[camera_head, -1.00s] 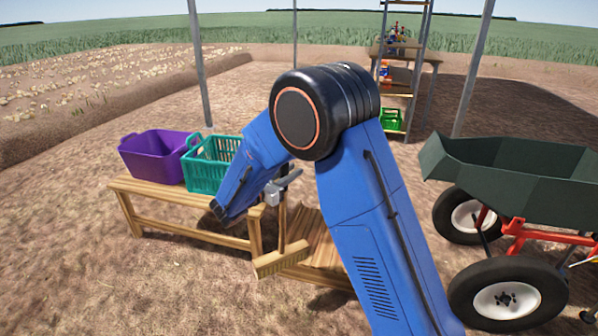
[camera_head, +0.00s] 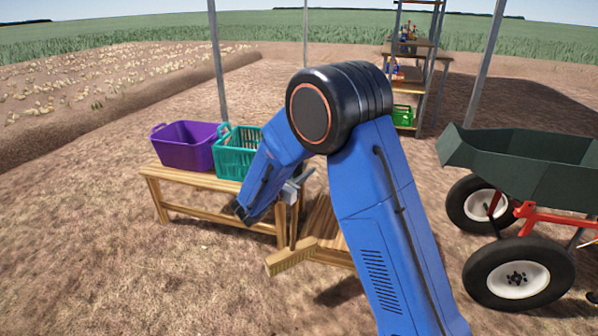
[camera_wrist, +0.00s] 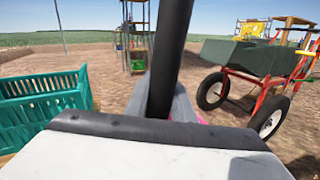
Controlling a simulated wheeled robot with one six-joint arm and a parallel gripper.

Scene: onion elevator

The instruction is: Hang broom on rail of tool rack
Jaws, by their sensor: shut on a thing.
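My gripper (camera_head: 292,190) is shut on the broom's handle in the head view, partly hidden behind my blue arm. The broom's wooden head (camera_head: 292,257) hangs below, bristle side down and slightly tilted, in front of the wooden bench. The dark broom handle (camera_wrist: 172,50) rises upright through the middle of the wrist view, between the fingers of my gripper (camera_wrist: 165,108). The handle's top is out of that view. I cannot clearly make out a tool rack or its rail in either view.
A purple crate (camera_head: 186,152) and a teal crate (camera_head: 228,162) stand on the wooden bench (camera_head: 190,180) at left. A green cart (camera_head: 525,165) with large wheels stands at right. A shelf unit (camera_head: 430,52) stands at the back between metal posts. Bare soil lies front left.

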